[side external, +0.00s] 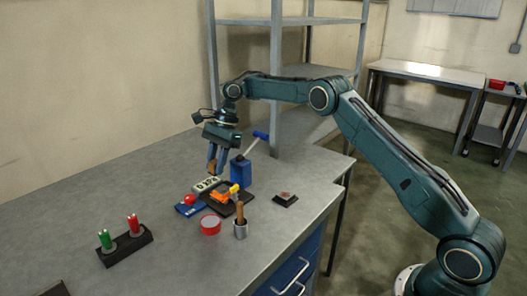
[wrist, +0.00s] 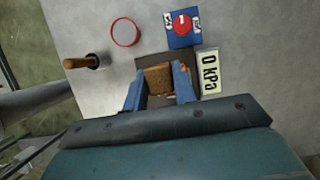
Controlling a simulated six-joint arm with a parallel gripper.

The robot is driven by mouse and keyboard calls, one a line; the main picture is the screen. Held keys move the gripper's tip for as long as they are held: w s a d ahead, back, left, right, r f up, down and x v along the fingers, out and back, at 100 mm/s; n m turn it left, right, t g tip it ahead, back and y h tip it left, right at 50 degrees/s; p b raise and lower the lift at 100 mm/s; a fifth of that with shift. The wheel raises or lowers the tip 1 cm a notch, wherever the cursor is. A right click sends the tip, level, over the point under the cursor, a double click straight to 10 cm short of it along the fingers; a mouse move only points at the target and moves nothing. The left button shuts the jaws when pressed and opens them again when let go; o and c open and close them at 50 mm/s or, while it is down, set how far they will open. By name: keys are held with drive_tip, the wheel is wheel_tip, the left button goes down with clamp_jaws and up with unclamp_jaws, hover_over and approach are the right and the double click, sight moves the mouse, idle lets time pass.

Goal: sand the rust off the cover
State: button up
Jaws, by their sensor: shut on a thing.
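My gripper (side external: 216,163) is shut on a brown sanding block (wrist: 159,79), held between its blue fingers in the wrist view. In the side view the block (side external: 212,167) hangs at the fingertips, above the bench near the dark tray. A small dark square plate with a reddish-brown patch, seemingly the rusty cover (side external: 285,199), lies flat on the bench right of the tray. My gripper is up and to its left, apart from it. I cannot make out the cover in the wrist view.
A dark tray (side external: 246,204) holds an orange and yellow device (side external: 229,196). Around it are a blue box with red button (wrist: 182,27), a kPa display (wrist: 209,72), a red ring (wrist: 125,32), a cup with wooden-handled tool (side external: 240,230) and a blue pump (side external: 240,171).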

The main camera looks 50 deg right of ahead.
sight(226, 191)
drive_tip(key=shift+f, duration=3.8)
drive_tip(key=shift+d+f, duration=0.15)
drive_tip(key=shift+d, duration=0.35)
drive_tip(key=shift+d+f, duration=0.15)
drive_tip(key=shift+d, duration=0.35)
drive_tip(key=shift+c, duration=0.4)
drive_tip(key=shift+d, duration=1.05)
drive_tip(key=a, duration=0.4)
drive_tip(key=shift+r, duration=4.15)
